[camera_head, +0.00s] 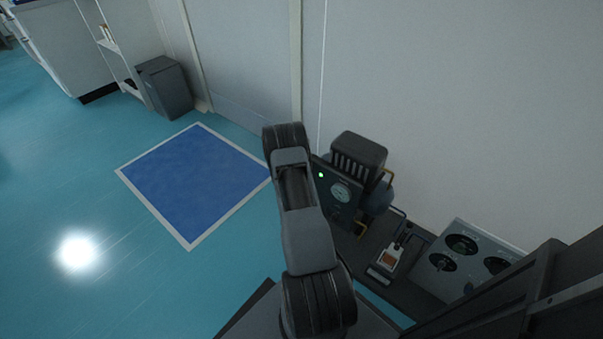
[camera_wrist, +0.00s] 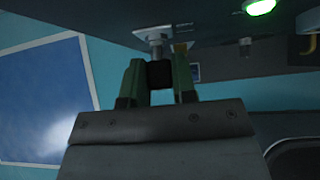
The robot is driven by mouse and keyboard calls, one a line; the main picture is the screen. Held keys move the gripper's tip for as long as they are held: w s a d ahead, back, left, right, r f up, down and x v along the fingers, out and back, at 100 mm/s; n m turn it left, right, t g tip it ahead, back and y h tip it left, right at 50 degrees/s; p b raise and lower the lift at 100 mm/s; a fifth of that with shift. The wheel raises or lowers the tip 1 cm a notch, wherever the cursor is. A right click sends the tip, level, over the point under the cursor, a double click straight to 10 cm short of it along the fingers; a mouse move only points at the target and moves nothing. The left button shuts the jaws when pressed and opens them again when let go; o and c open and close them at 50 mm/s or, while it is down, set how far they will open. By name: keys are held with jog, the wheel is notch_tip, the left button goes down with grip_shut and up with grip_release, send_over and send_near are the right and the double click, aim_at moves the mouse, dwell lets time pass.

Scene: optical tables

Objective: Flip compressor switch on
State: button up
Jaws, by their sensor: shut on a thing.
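The compressor (camera_head: 357,158) is a dark machine by the wall in the head view, with a front panel carrying a round gauge (camera_head: 342,192) and a lit green lamp (camera_head: 321,175). The lamp also glows at the top of the wrist view (camera_wrist: 260,6). The compressor switch (camera_wrist: 160,74) has a black knob on a silver stem coming from the dark panel. My gripper (camera_wrist: 160,78) is shut on that knob, one green finger on each side. In the head view my arm hides the gripper and the switch.
A blue floor mat with a white border (camera_head: 195,180) lies left of my arm. A grey bin (camera_head: 165,87) stands by the wall. Right of the compressor are a small device with an orange patch (camera_head: 389,259) and a grey gauge panel (camera_head: 462,262). The left floor is clear.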

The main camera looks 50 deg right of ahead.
jog(key=r+y+p, duration=0.1)
jog(key=p, duration=0.2)
jog(key=shift+y, duration=0.3)
jog(key=shift+y+p, duration=0.3)
jog(key=shift+p, duration=0.3)
jog(key=shift+d+f+y+p, duration=0.15)
jog(key=shift+y+p, duration=0.15)
jog(key=shift+p, duration=0.15)
jog(key=o, duration=0.9)
jog(key=p+v, duration=0.3)
jog(key=v, duration=1)
jog(key=shift+w+a+r, duration=0.15)
jog(key=shift+a+r, duration=0.05)
jog(key=shift+r, duration=0.2)
